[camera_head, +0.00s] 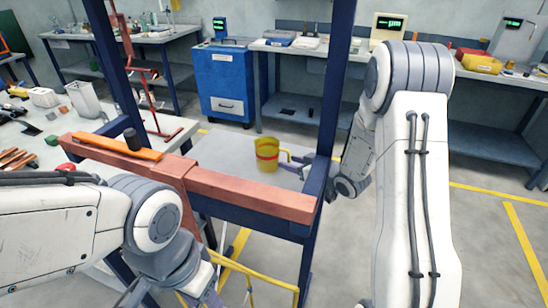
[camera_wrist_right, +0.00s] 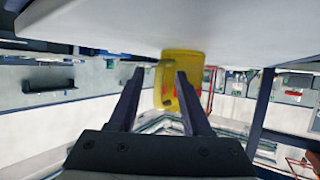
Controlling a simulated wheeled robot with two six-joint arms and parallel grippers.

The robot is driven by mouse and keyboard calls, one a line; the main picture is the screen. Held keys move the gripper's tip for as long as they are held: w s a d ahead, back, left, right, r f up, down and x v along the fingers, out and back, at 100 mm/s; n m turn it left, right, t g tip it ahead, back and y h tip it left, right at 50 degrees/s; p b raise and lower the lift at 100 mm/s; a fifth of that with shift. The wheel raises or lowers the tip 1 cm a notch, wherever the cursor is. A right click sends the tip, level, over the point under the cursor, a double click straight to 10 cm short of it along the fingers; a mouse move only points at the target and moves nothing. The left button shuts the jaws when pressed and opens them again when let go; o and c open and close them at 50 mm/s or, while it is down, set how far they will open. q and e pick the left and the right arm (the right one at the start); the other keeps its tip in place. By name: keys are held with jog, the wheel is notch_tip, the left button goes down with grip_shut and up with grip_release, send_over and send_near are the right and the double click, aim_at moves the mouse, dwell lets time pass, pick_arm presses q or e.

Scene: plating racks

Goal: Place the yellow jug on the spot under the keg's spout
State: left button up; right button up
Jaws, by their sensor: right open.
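The yellow jug (camera_head: 267,158) with a red band stands upright on the pale grey tabletop (camera_head: 218,150) inside the blue frame. Its handle faces right, toward my right gripper (camera_head: 303,161). In the right wrist view the picture is inverted, and the jug (camera_wrist_right: 178,65) shows just beyond the fingers. My right gripper (camera_wrist_right: 158,78) is open there, with part of the jug's handle side between its fingertips and one finger overlapping the body. I cannot tell if they touch. My left arm is at lower left; its gripper is mostly cut off at the bottom edge. I cannot make out a keg or spout.
A blue post (camera_head: 335,90) stands close to my right gripper. A reddish beam (camera_head: 240,195) runs along the table's near side, with an orange bar (camera_head: 110,146) at its left. A blue cabinet (camera_head: 222,80) and benches stand behind.

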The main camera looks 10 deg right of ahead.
jog(key=shift+c, duration=0.2)
grip_shut()
dwell(1.1)
